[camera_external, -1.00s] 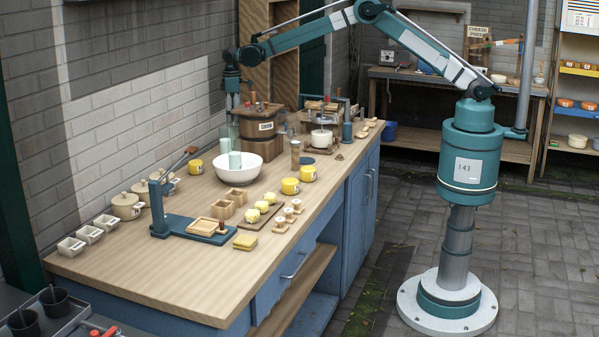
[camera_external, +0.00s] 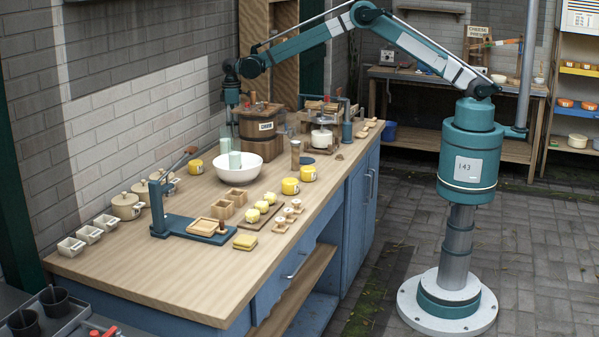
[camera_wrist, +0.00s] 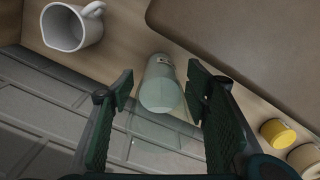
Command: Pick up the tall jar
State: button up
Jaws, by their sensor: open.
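A pale green, tall jar (camera_wrist: 160,88) with a small dark-marked label stands at the middle of the wrist view. My gripper (camera_wrist: 161,84) is open, with one finger on each side of this jar and visible space beside it. In the external view my gripper (camera_external: 231,116) points down at the far left part of the bench, by the wall. I cannot tell whether the fingertips touch the jar.
A white mug (camera_wrist: 72,27) lies at the wrist view's upper left, and a yellow mug (camera_wrist: 277,132) at the right. A wooden churn (camera_external: 262,122) stands close to the right of my gripper. The brick wall (camera_external: 130,115) is close behind. A white bowl (camera_external: 250,161) stands in front.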

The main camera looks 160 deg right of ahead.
jog(key=shift+c, duration=0.6)
jog(key=c, duration=1)
jog(key=shift+r, duration=0.15)
jog(key=shift+r, duration=4.9)
